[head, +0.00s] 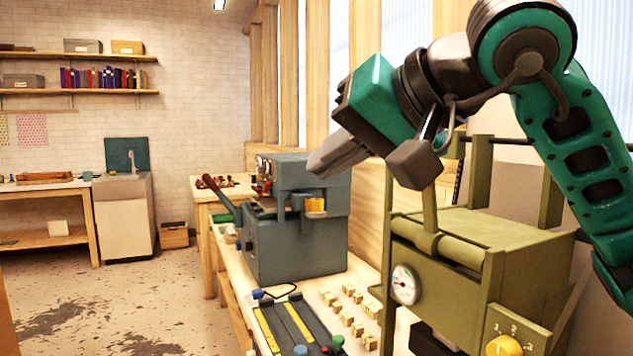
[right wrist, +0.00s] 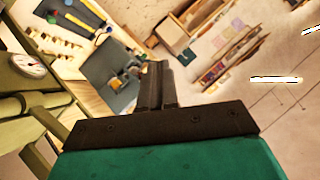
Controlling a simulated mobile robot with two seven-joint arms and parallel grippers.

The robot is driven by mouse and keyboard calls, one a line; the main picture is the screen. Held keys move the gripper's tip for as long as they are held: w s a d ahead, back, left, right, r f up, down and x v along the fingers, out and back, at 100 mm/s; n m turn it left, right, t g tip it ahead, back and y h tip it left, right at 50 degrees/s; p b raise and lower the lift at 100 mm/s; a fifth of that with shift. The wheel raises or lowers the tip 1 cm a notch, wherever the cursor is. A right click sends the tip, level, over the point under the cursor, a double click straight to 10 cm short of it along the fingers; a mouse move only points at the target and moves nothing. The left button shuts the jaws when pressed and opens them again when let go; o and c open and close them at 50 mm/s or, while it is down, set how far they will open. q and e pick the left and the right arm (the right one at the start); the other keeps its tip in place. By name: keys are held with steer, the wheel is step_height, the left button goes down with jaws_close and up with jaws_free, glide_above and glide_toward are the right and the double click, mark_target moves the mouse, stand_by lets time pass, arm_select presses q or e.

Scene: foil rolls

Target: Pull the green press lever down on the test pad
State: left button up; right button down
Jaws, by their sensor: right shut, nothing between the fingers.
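The olive-green press (head: 475,228) stands on the bench at the right, with a round gauge (head: 404,284) on its side. An upright olive bar, which looks like its lever (head: 429,210), rises from a horizontal roller; my right arm hides its top. In the right wrist view the press roller (right wrist: 12,106) and a slanting bar (right wrist: 50,128) show at the left edge. My right gripper (head: 322,162) is shut and empty, pointing left, in front of the lever and apart from it. I cannot tell which part is the test pad. My left gripper is not in view.
A grey-blue machine (head: 295,235) with a brown-handled lever (head: 216,197) stands left of the press. A dark board with yellow strips (head: 300,325) and several small pale blocks (head: 352,318) lie in front on the bench. A yellow knob (head: 503,346) sits at the press front. Open floor is at the left.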

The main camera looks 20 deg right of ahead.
steer(key=s+r, duration=0.1)
steer(key=s, duration=0.1)
steer(key=s+r, duration=0.2)
steer(key=shift+s+d+r, duration=0.1)
steer(key=shift+s+d, duration=0.05)
stand_by(0.4)
stand_by(0.9)
